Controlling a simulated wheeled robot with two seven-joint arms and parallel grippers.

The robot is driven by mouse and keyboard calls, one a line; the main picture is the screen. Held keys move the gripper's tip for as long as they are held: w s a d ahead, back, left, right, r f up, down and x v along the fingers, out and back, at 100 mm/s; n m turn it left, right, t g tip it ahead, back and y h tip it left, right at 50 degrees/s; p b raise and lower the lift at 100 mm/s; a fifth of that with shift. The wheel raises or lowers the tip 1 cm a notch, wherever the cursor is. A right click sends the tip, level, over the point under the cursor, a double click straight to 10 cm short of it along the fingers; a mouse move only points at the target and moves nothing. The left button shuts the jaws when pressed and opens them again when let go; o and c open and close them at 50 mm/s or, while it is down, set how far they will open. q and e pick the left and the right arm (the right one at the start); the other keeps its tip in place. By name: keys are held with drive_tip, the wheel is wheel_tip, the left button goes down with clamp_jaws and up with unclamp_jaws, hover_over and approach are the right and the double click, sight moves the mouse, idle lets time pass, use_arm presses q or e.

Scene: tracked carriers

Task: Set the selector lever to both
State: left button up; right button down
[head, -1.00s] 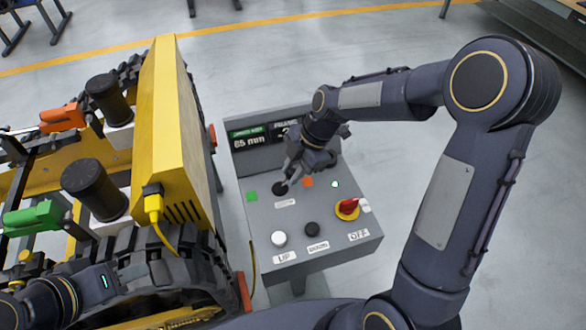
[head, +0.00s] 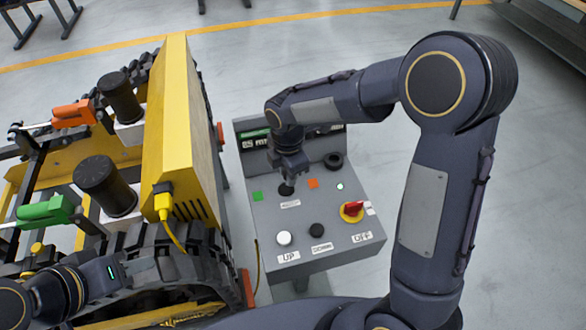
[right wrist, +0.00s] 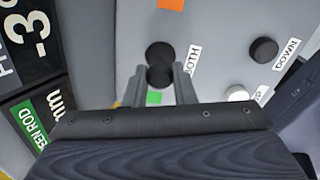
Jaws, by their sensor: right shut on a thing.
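The selector lever (head: 286,189) is a short black knob on the grey control panel (head: 262,224), between a green square (head: 257,196) and an orange square (head: 313,183), above a white label. My right gripper (head: 289,176) comes down on it from above and partly hides it. In the right wrist view the gripper (right wrist: 158,82) is shut on the lever's black knob (right wrist: 160,76). A black round base (right wrist: 159,53) and the BOTH label (right wrist: 193,60) lie beyond it. The lever's exact tilt is hard to tell. My left gripper (head: 108,274) is at lower left, its fingers not visible.
A yellow tracked carrier (head: 176,120) stands close to the panel's left.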

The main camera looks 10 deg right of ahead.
drive_tip(key=shift+a+h, duration=0.45)
drive_tip(key=shift+h, duration=0.15)
drive_tip(key=c, duration=1.2)
unclamp_jaws()
wheel_tip(320, 180, up, 8)
drive_tip(key=shift+s+a+b, duration=0.15)
drive_tip(key=shift+a+b, duration=0.15)
drive_tip(key=shift+a, duration=0.15)
drive_tip(key=shift+f, duration=0.1)
